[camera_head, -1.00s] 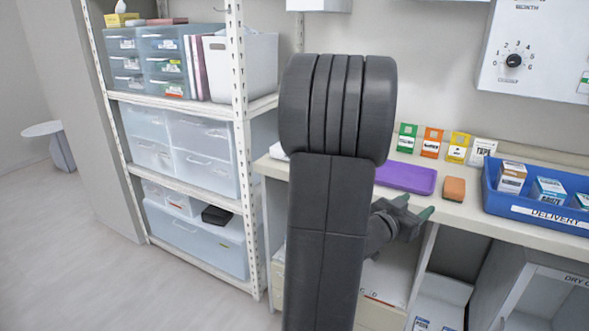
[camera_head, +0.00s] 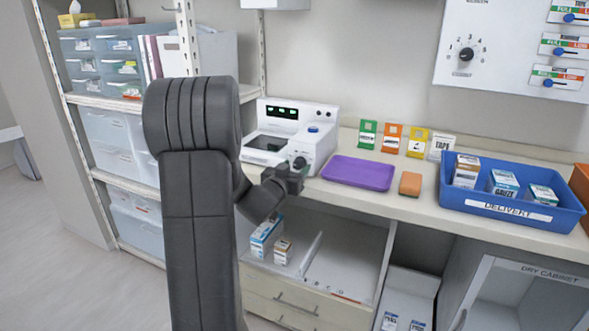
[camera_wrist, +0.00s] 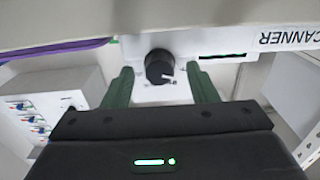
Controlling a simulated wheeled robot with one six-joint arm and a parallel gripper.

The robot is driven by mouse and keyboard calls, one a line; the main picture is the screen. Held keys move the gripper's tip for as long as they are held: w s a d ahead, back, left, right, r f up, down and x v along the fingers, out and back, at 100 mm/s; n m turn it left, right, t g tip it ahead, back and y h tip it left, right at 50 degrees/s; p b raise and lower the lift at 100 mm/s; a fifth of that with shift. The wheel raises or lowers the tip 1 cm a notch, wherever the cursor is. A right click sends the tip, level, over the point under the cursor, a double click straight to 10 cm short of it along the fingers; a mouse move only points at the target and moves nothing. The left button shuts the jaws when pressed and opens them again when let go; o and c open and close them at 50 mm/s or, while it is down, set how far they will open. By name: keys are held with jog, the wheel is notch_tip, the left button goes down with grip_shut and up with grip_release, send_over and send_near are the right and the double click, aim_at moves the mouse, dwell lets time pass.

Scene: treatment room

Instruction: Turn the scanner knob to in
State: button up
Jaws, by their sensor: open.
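The scanner (camera_head: 322,139) is a white machine on the counter with a dark window, a green-lit display and a blue button. Its dark knob (camera_head: 299,163) is on the front face at the lower right. In the wrist view the black knob (camera_wrist: 159,66) has a pale pointer aimed to the lower right, and the scanner body (camera_wrist: 215,48) bears an upside-down SCANNER label. My gripper (camera_wrist: 163,88) is open, its two green fingers on either side of the knob with gaps between. In the head view my gripper (camera_head: 297,180) is just before the knob, partly covering the scanner's front.
A purple tray (camera_head: 358,173) and an orange block (camera_head: 410,184) lie right of the scanner. A blue DELIVERY bin (camera_head: 512,213) holds several boxes. A wall panel (camera_head: 490,60) has another dial. Shelving stands at left.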

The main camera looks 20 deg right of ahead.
jog(key=shift+d, duration=0.1)
jog(key=shift+c, duration=0.4)
jog(key=c, duration=0.9)
jog(key=shift+f+m+b, duration=0.1)
jog(key=shift+m+b, duration=0.2)
jog(key=shift+b, duration=0.1)
jog(key=m+b, duration=0.2)
jog(key=shift+f+m+b, duration=0.1)
jog(key=shift+m+b, duration=0.25)
jog(key=shift+m, duration=0.05)
jog(key=m+b, duration=0.3)
jog(key=m, duration=0.2)
jog(key=shift+b, duration=0.35)
jog(key=shift+r+m, duration=0.2)
jog(key=shift+m, duration=0.1)
